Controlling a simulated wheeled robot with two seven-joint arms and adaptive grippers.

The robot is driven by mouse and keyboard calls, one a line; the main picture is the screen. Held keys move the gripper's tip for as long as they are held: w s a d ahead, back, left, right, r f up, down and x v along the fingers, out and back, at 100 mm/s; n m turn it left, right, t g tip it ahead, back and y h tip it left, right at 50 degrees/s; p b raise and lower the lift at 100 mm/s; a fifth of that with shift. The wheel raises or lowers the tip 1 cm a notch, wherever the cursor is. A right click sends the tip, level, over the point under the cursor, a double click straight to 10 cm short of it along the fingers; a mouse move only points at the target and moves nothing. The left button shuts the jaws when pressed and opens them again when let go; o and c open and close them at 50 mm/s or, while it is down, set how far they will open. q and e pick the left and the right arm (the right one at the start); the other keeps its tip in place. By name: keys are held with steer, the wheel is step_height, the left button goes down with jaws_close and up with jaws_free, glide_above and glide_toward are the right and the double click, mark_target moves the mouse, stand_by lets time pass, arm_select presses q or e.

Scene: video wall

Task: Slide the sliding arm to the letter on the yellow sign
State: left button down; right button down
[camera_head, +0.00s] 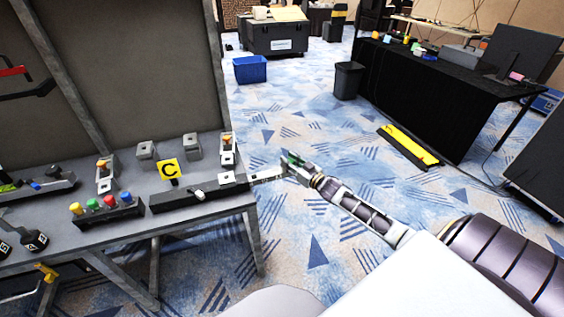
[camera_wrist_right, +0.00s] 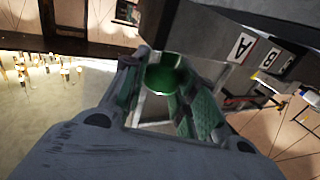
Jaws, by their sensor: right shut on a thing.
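The yellow sign (camera_head: 168,171) with a black letter C stands behind a long dark slider base (camera_head: 180,201) on the grey table. A thin sliding arm (camera_head: 266,179) sticks out past the table's right edge. My right gripper (camera_head: 290,166) is shut at its outer end. In the right wrist view a round green piece (camera_wrist_right: 165,77) sits between the fingers of my right gripper (camera_wrist_right: 168,90). White plates with letter A (camera_wrist_right: 240,48) and letter B (camera_wrist_right: 269,58) show on a dark block there. A plate with C cannot be made out. My left gripper is out of view.
A block with coloured buttons (camera_head: 105,211) stands left of the slider base. Small grey switch boxes (camera_head: 193,147) are behind it. A tall grey panel (camera_head: 130,70) rises at the table's back. The carpet right of the table is open.

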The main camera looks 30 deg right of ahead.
steer(key=shift+s+d, duration=0.2)
steer(key=shift+d, duration=0.55)
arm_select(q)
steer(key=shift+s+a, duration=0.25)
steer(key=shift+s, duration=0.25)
arm_select(e)
steer(key=c, duration=1.1)
jaws_free()
steer(key=shift+c, duration=0.2)
steer(key=shift+s, duration=0.2)
steer(key=s+d, duration=0.1)
steer(key=s, duration=1)
steer(key=shift+s+d, duration=0.2)
steer(key=shift+d, duration=0.15)
